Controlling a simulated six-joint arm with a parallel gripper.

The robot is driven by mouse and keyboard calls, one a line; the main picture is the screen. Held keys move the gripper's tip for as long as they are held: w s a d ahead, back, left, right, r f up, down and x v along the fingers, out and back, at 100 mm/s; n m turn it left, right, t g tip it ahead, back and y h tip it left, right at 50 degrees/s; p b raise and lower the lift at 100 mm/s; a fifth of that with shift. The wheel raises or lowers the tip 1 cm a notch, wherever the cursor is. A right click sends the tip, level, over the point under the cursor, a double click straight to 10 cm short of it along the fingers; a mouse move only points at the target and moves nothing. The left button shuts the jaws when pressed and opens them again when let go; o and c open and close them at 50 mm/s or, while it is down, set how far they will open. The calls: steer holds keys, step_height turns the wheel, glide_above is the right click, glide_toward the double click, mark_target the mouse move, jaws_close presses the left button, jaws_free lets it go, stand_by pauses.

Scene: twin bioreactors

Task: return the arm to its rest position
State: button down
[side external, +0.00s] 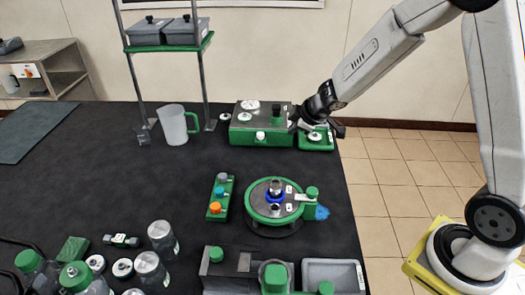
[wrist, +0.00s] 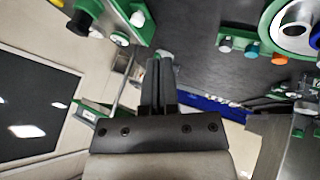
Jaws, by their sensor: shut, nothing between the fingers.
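My gripper (side external: 320,118) is at the end of my raised arm, near the back right of the black table, in the side external view. It appears just above or in front of a small green tray (side external: 327,145) with a white round part; the exact gap is unclear. In the wrist view my gripper's dark fingers (wrist: 158,62) are together with nothing between them. The wrist view is tilted, with the table and its devices along the upper part.
A green and grey control box (side external: 245,137) stands just left of my gripper. A round green-rimmed device (side external: 254,211) and a rack with coloured caps (side external: 222,200) stand mid-table. A shelf frame (side external: 205,85) and jug (side external: 172,125) are at the back. Table left of centre is clear.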

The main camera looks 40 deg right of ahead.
steer(key=s+a+m+g, duration=0.2)
steer(key=s+m, duration=0.2)
steer(key=s, duration=0.6)
steer(key=s+a+m+g, duration=0.2)
steer(key=s+a+m, duration=0.1)
steer(key=s, duration=0.6)
steer(key=shift+s+a+m+g, duration=0.35)
steer(key=shift+m+g, duration=0.05)
steer(key=shift+m, duration=0.2)
